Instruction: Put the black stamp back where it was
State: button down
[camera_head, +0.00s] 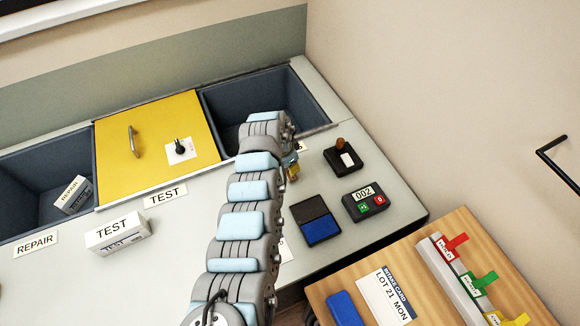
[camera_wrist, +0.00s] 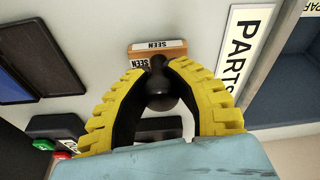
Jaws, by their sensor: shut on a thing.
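The black stamp has a round black knob (camera_wrist: 160,95) and a wooden base (camera_wrist: 157,50) with white SEEN labels. My gripper (camera_wrist: 160,88) is shut on the knob, its yellow fingers on both sides, as the wrist view shows. In the head view my gripper (camera_head: 292,168) is over the counter near the right bin, and the stamp is mostly hidden. I cannot tell whether its base touches the counter. A black stamp holder (camera_head: 354,167) stands to the right of my gripper, with a brown-handled stamp (camera_head: 340,145) in it. A dark shape, likely this holder, shows between the fingers in the wrist view (camera_wrist: 158,128).
An ink pad (camera_head: 322,229) and a counting device (camera_head: 366,203) lie near the holder. A PARTS label (camera_wrist: 245,50) borders the open right bin (camera_head: 255,95). A white TEST box (camera_head: 118,232) stands left. A wooden side table (camera_head: 440,290) adjoins the front right.

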jog(key=shift+f, duration=0.2)
jog(key=c, duration=1)
grip_release()
jog(key=shift+v, duration=0.85)
jog(key=p+v, duration=0.1)
jog(key=v, duration=0.9)
jog(key=shift+r+p, duration=0.35)
jog(key=shift+r, duration=0.05)
